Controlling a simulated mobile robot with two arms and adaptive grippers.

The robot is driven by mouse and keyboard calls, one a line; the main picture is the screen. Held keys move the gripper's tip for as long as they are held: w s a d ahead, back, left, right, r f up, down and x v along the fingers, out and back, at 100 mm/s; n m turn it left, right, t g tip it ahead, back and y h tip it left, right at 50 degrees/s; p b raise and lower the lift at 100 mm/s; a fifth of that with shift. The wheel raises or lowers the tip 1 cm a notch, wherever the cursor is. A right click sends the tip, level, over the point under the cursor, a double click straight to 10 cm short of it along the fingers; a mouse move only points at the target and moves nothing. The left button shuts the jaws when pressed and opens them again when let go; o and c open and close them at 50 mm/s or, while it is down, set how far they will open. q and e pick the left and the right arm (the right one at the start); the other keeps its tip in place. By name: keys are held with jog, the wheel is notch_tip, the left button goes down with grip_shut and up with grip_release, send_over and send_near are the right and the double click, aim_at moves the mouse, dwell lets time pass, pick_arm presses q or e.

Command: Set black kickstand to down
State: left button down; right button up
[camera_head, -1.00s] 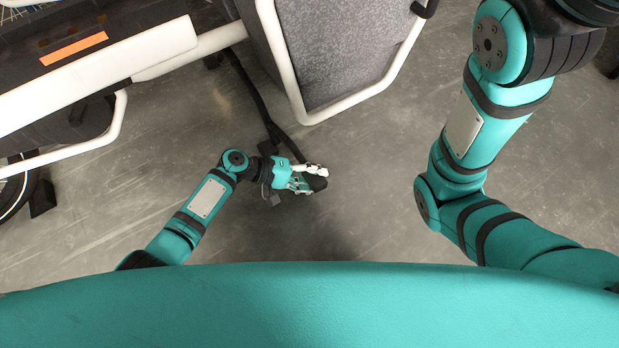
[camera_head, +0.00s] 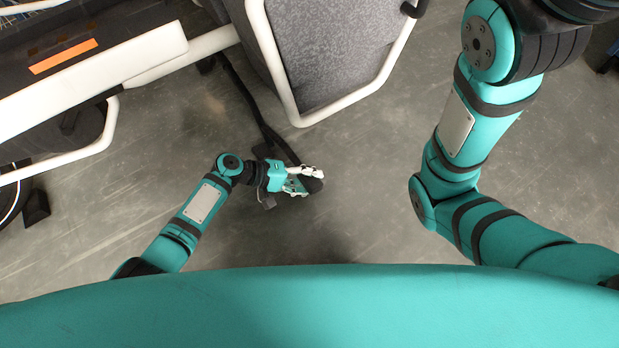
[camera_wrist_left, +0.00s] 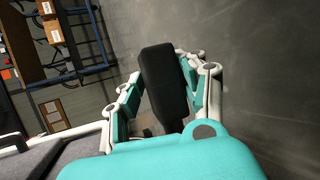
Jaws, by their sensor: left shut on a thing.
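The black kickstand (camera_head: 253,105) is a long dark bar that runs from beside the bike's white frame out over the floor to my left gripper. Its broad black foot (camera_wrist_left: 163,80) fills the space between the fingers in the left wrist view. My left gripper (camera_head: 305,181) is shut on this foot end; it also shows in the left wrist view (camera_wrist_left: 160,92). In the head view the fingers partly cover the foot. My right arm shows at the right, but its gripper is out of the picture.
The bike's white frame (camera_head: 155,62) and a grey speckled box (camera_head: 330,50) with a white tube around it fill the top. A white rail (camera_head: 75,152) is at the left. The grey floor (camera_head: 360,190) is clear between my arms. Shelves with boxes (camera_wrist_left: 50,113) stand in the wrist view's background.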

pick_arm(q)
jog(key=shift+w+d+r, duration=0.15)
jog(key=shift+d+r, duration=0.05)
jog(key=shift+r, duration=0.15)
jog(key=c, duration=1)
grip_release()
jog(key=shift+a, duration=0.1)
jog(key=shift+f, duration=0.1)
jog(key=shift+a, duration=0.2)
jog(key=v, duration=1.1)
jog(key=shift+a+r, duration=0.2)
jog(key=shift+r, duration=0.05)
